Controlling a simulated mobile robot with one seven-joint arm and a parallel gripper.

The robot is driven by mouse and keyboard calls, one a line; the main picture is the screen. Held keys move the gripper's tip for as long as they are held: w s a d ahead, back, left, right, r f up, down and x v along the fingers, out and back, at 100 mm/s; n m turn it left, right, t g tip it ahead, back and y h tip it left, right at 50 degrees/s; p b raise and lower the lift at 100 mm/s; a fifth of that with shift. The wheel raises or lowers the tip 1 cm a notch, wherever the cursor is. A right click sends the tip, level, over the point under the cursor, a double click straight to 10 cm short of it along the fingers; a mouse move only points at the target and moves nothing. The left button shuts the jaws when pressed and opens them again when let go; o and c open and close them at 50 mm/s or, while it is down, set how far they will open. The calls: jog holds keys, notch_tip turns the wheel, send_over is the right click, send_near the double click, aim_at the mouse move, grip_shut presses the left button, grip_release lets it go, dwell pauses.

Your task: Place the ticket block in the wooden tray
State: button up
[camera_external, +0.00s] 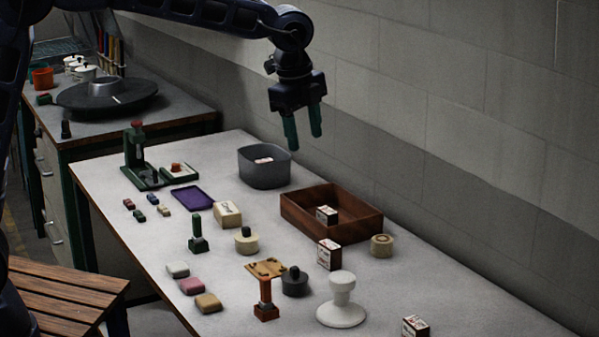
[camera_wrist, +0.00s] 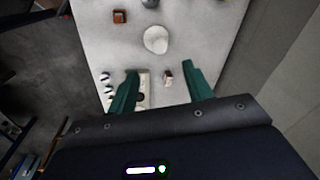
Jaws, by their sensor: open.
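The brown wooden tray (camera_external: 294,220) lies near the wall in the external view. A small white and dark-red printed block (camera_external: 326,214) sits inside it. A similar block (camera_external: 329,253) stands outside, near the tray's front corner, and another (camera_external: 415,326) is at the bottom edge of the picture. I cannot tell for certain which is the ticket block. My gripper (camera_external: 303,134) is open and empty, held high above the table.
A grey bin (camera_external: 265,172), a purple tray (camera_external: 193,198), a white hat form (camera_external: 341,305) and an orange stand (camera_external: 265,295) share the table. Several small blocks and stamps lie among them. The wall (camera_external: 480,180) runs along the right. The front right tabletop is mostly clear.

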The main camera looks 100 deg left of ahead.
jog(key=s+d+r+n+t, duration=0.1)
jog(key=s+d+r, duration=0.1)
jog(key=s+d, duration=0.45)
jog(key=s+d+r+n, duration=0.1)
jog(key=s+d+r, duration=0.15)
jog(key=d, duration=0.65)
jog(key=s+d+r+n+t, duration=0.1)
jog(key=s+d, duration=0.5)
jog(key=d, duration=0.2)
jog(key=s+d+f+n, duration=0.1)
jog(key=s+d+f, duration=0.2)
jog(key=s+d, duration=0.3)
jog(key=s+d+f+n+t+h, duration=0.1)
jog(key=s+d+f, duration=0.3)
jog(key=s, duration=1)
jog(key=shift+d+f+n, duration=0.2)
jog(key=shift+d+n, duration=0.1)
jog(key=shift+d, duration=0.95)
